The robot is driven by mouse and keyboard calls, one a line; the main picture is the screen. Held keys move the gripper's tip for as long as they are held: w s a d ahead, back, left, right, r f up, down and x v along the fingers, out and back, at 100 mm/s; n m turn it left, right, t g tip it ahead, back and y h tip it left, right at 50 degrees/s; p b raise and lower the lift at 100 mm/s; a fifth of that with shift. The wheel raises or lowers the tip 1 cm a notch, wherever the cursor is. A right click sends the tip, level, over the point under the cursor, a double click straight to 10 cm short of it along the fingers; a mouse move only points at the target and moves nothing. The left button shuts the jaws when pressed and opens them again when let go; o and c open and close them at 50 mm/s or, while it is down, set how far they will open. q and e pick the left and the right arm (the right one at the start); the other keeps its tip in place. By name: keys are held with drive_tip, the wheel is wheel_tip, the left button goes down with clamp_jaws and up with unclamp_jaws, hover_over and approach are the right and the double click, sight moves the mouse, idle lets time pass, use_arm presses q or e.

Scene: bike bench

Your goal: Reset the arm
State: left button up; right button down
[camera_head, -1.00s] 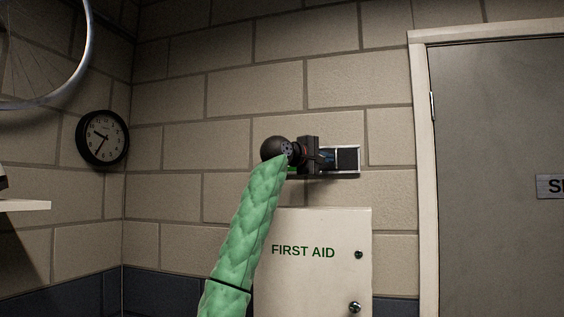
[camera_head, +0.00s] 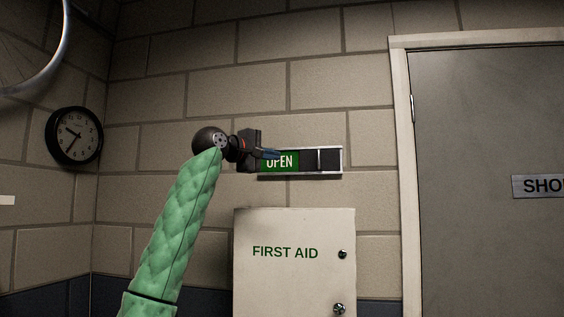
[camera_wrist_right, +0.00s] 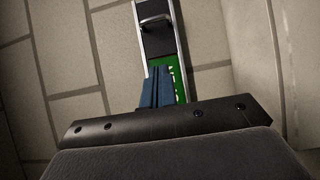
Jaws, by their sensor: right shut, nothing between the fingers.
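The shop sign (camera_head: 308,150) is on the brick wall above the first aid cabinet. Its green panel reading OPEN (camera_head: 283,163) shows on the left, and a dark slider with an upright handle (camera_head: 322,160) covers the right part. My right gripper (camera_head: 274,154) is shut and empty at the left part of the sign, in front of the green panel and left of the handle. In the right wrist view its blue fingers (camera_wrist_right: 158,87) are together over the green panel (camera_wrist_right: 181,82), apart from the dark slider (camera_wrist_right: 155,38). My left gripper is not in view.
A white first aid cabinet (camera_head: 294,280) hangs just below the sign. A grey door (camera_head: 490,120) with a pale frame is at the right. A wall clock (camera_head: 74,135) and part of a bicycle wheel (camera_head: 50,70) are at the left. The wall above the sign is clear.

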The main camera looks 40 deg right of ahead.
drive_tip(key=shift+s+a+r, duration=0.15)
drive_tip(key=shift+s+a, duration=0.15)
drive_tip(key=shift+a, duration=0.05)
idle(0.3)
